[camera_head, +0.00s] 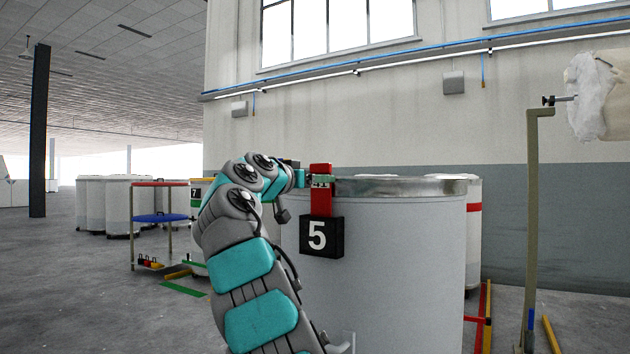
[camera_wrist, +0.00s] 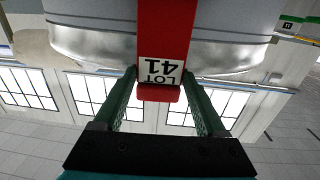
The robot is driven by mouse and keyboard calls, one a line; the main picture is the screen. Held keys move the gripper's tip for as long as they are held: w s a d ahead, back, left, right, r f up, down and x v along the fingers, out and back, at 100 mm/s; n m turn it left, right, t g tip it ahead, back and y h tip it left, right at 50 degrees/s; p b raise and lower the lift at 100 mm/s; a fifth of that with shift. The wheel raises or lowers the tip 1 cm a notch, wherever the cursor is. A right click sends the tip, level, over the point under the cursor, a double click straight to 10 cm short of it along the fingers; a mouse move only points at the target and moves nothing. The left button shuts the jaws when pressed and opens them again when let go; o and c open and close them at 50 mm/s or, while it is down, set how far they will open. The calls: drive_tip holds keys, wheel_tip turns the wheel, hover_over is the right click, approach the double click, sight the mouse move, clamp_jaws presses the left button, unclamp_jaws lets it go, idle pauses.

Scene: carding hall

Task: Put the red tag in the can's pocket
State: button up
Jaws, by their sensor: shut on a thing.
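The red tag (camera_head: 321,203) stands upright against the near side of the large grey can (camera_head: 400,265), its top just above the metal rim. Its lower end is hidden behind the front of the black pocket marked 5 (camera_head: 334,246). My gripper (camera_head: 318,180) is at the tag's upper part, level with the can's rim. In the wrist view, which is upside down, the two green fingers of my gripper (camera_wrist: 159,76) close on both edges of the red tag (camera_wrist: 163,35), at its white "LOT 41" label. The pocket is not seen there.
A cart (camera_head: 158,217) with red and blue shelves stands at left, with more cans (camera_head: 105,205) behind it. Another can with a red band (camera_head: 474,215) is behind the grey can. A post (camera_head: 532,220) stands at right. The floor at left front is clear.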

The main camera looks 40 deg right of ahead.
drive_tip(key=o, duration=1.3)
drive_tip(key=shift+a, duration=0.1)
drive_tip(key=b+v, duration=0.2)
drive_tip(key=v, duration=0.5)
drive_tip(key=shift+s+a, duration=0.15)
drive_tip(key=shift+a, duration=0.15)
